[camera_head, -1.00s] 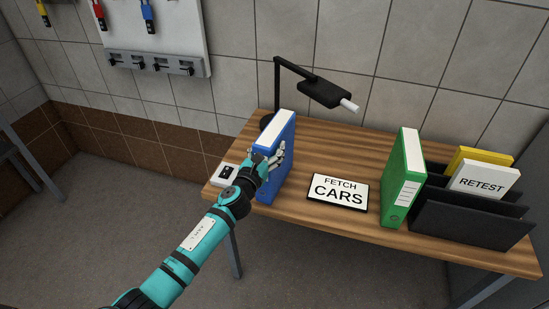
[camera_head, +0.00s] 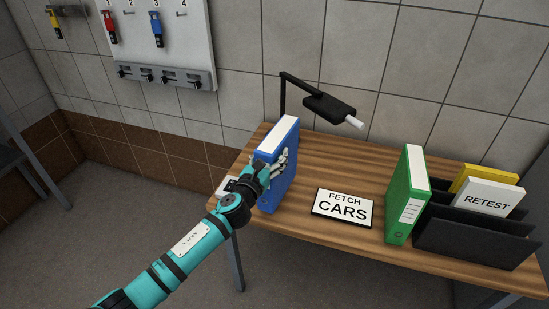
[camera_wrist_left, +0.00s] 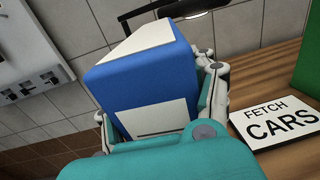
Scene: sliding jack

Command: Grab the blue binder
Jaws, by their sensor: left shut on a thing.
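The blue binder (camera_head: 277,156) stands upright near the left end of the wooden table, with white pages on top. My left gripper (camera_head: 272,170) is shut on its near spine end, with fingers along both sides. In the left wrist view the binder (camera_wrist_left: 145,85) fills the space between the fingers of my left gripper (camera_wrist_left: 160,105). The binder's lower part is hidden there by my wrist. Whether it touches the table is hard to tell. My right gripper is not in view.
The wooden table (camera_head: 330,165) holds a FETCH CARS sign (camera_head: 343,207), a green binder (camera_head: 405,195) and a dark file rack (camera_head: 470,238) with yellow and white RETEST binders. A black lamp (camera_head: 328,106) stands behind. A white switch box (camera_head: 228,184) sits left of the blue binder.

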